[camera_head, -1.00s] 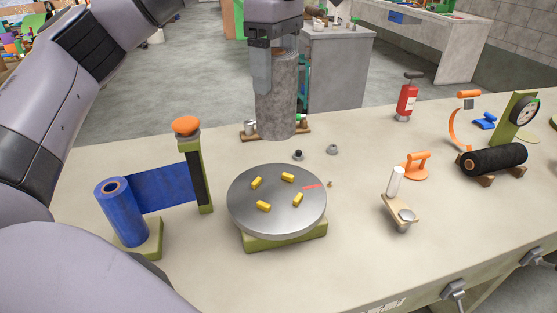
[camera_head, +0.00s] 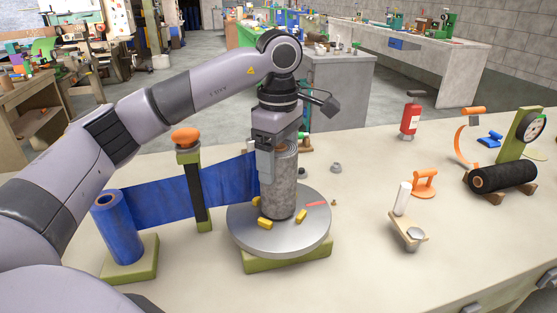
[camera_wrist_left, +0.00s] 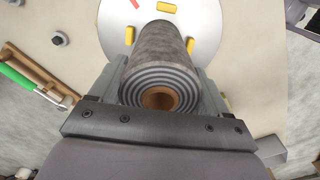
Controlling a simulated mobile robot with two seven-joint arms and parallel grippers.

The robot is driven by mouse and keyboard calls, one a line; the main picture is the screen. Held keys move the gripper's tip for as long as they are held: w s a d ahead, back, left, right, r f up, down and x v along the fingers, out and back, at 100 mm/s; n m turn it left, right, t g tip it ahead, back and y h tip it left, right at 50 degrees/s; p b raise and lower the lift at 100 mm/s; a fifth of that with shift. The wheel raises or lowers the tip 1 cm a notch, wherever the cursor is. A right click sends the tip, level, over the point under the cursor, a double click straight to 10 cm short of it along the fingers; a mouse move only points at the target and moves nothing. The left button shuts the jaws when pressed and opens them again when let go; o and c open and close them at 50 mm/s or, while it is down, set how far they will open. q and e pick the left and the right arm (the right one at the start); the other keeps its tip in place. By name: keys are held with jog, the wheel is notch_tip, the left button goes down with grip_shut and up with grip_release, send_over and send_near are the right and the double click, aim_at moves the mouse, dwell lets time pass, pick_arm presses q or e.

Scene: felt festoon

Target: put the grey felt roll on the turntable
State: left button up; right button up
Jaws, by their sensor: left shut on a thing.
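The grey felt roll (camera_head: 280,190) stands upright over the middle of the turntable (camera_head: 243,236), a round grey disc on a green base. My left gripper (camera_head: 272,158) is shut on the upper part of the roll. Its lower end appears at the disc, but I cannot tell whether it touches. In the left wrist view, the roll (camera_wrist_left: 165,55) shows its spiral end and brown core between the fingers, with the pale turntable disc (camera_wrist_left: 115,25) beyond. Yellow blocks (camera_head: 265,223) sit on the disc around the roll. My right gripper is not in view.
A blue roll (camera_head: 118,230) stands left; its strip (camera_head: 228,185) runs past a green post with an orange knob (camera_head: 186,135) to beside my gripper. A white-rod stand (camera_head: 407,225), an orange handle (camera_head: 424,184) and a black roll (camera_head: 503,178) are right. The front centre is clear.

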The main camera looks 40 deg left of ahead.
pick_arm(q)
jog(key=shift+f, duration=0.15)
jog(key=o, duration=1.3)
jog(key=shift+f, duration=0.1)
jog(key=shift+o, duration=0.2)
notch_tip(320, 180, up, 12)
jog(key=shift+r+p, duration=0.2)
jog(key=shift+p, duration=1.05)
